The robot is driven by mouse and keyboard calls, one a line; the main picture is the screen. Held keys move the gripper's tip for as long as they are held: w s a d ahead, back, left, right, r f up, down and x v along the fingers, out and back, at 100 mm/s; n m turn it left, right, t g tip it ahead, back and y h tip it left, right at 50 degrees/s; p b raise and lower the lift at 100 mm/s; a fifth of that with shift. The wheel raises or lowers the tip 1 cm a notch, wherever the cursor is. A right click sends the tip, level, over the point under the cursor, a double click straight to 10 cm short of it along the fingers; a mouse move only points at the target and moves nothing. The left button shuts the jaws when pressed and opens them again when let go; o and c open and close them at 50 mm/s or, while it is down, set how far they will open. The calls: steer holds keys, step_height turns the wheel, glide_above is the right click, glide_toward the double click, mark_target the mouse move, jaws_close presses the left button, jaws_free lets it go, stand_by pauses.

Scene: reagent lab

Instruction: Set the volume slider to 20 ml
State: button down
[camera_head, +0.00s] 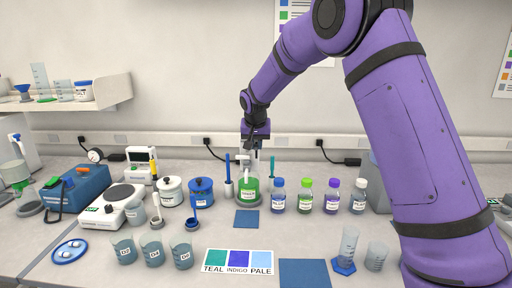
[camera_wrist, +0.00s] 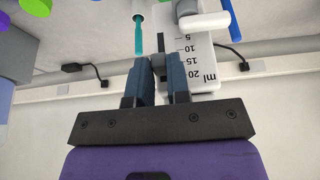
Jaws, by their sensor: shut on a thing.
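A dispenser with a white scale plate stands on a bottle of green liquid (camera_head: 249,190) near the middle of the bench. In the wrist view, the scale plate (camera_wrist: 203,70) appears upside down, with marks 5, 10, 15 and 20 and the word ml. My gripper (camera_head: 252,150) reaches down from above to the top of the dispenser. In the wrist view, my gripper's (camera_wrist: 166,62) two blue-grey fingers are close together at the plate's left edge, shut on the volume slider. The fingers hide most of the slider, and its exact setting cannot be read.
A teal rod (camera_head: 272,165) and a blue rod (camera_head: 228,170) stand close on either side of the dispenser. Several capped bottles, including a blue-capped one (camera_head: 278,196), stand to the right. A blue mat (camera_head: 247,218) lies in front.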

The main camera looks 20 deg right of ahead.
steer(key=c, duration=1.1)
jaws_free()
steer(key=shift+r, duration=0.2)
steer(key=v, duration=1)
steer(key=shift+s+r, duration=0.15)
steer(key=shift+r, duration=0.15)
